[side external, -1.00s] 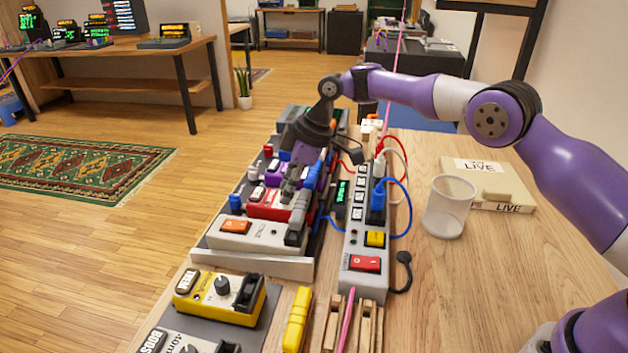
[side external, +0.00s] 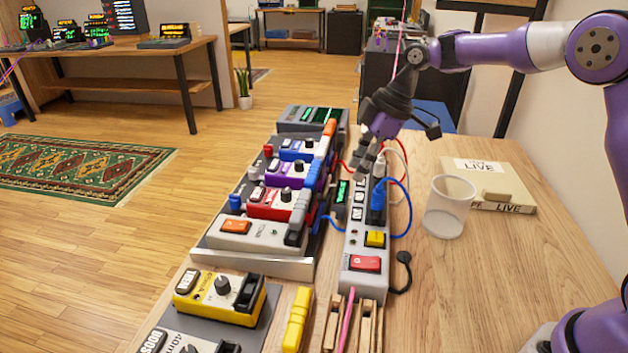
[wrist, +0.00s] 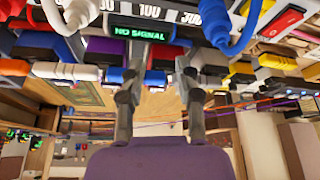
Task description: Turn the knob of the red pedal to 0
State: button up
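The red pedal (side external: 270,208) sits on the pedalboard in the side view, between the white pedal and the purple one. Its dark knob (side external: 286,194) is in plain view on top, but its pointer and scale are too small to read. My gripper (side external: 365,168) is to the right of the red pedal, above the power strip, and touches no knob. In the wrist view, my gripper's two fingers (wrist: 158,72) stand apart with nothing between them. I cannot tell the red pedal's knob in the wrist view.
The power strip (side external: 362,240) with blue, white and red plugs runs along the pedalboard's right side. A small green display (side external: 342,191) reads "NO SIGNAL" in the wrist view. A translucent cup (side external: 449,207) and a box (side external: 490,185) stand right. A yellow pedal (side external: 220,297) is in front.

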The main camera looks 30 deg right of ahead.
aim_at(286, 191)
jog(key=shift+s+d, duration=0.3)
jog(key=shift+d, duration=0.1)
jog(key=shift+o, duration=1.4)
jog(key=w+a+r+m, duration=0.1)
jog(key=a, duration=0.2)
jog(key=w+a+r+m+t, duration=0.1)
jog(key=a+r+m, duration=0.1)
jog(key=a, duration=0.1)
jog(key=w+a+r+m+h, duration=0.1)
jog(key=a, duration=0.3)
jog(key=shift+w+r+m, duration=0.25)
jog(key=shift+w+m, duration=0.05)
jog(key=shift+w, duration=0.1)
jog(key=x, duration=0.8)
jog(key=shift+w+f, duration=0.2)
jog(key=shift+w+a+f, duration=0.15)
jog(key=shift+w+f, duration=0.1)
jog(key=shift+f, duration=0.35)
grip_shut()
